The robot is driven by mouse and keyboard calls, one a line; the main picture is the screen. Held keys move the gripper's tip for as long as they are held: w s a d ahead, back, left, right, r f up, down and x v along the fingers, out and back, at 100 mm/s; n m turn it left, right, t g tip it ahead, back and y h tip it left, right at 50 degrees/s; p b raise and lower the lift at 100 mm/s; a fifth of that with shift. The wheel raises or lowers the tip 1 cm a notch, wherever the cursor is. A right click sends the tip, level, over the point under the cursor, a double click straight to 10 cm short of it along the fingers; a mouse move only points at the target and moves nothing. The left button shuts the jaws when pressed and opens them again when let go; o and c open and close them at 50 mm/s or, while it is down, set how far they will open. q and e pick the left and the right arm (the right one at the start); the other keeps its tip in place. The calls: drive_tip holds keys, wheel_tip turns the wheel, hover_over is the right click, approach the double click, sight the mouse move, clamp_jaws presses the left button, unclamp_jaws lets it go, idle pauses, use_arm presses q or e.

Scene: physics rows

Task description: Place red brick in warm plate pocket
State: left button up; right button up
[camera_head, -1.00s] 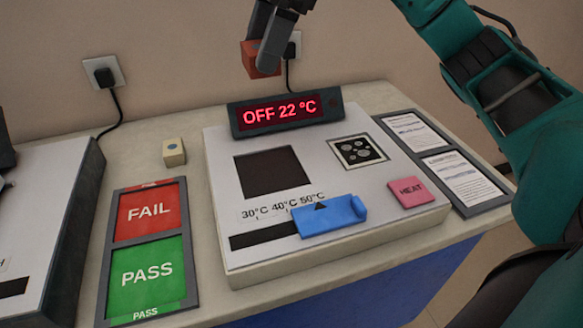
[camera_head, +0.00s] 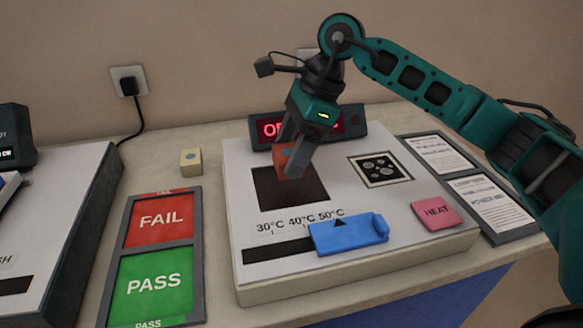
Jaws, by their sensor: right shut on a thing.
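The red brick (camera_head: 288,161) is held between the fingers of my right gripper (camera_head: 297,152). A blue dot shows on the brick. My left gripper is not in view.
A blue slider (camera_head: 349,234) and pink HEAT button (camera_head: 437,213) are in front. A beige block (camera_head: 191,162) sits near the FAIL (camera_head: 162,220) and PASS (camera_head: 153,284) panels.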

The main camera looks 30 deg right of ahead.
drive_tip(key=shift+f, duration=1.85)
drive_tip(key=shift+f+b, duration=0.15)
drive_tip(key=shift+b, duration=0.25)
drive_tip(key=o, duration=1.2)
drive_tip(key=shift+r+p, duration=0.3)
drive_tip(key=shift+r, duration=0.05)
drive_tip(key=p+v, duration=0.1)
drive_tip(key=v, duration=1)
drive_tip(key=shift+d+r+p, duration=0.2)
drive_tip(key=shift+r+p, duration=0.1)
drive_tip(key=shift+p, duration=0.05)
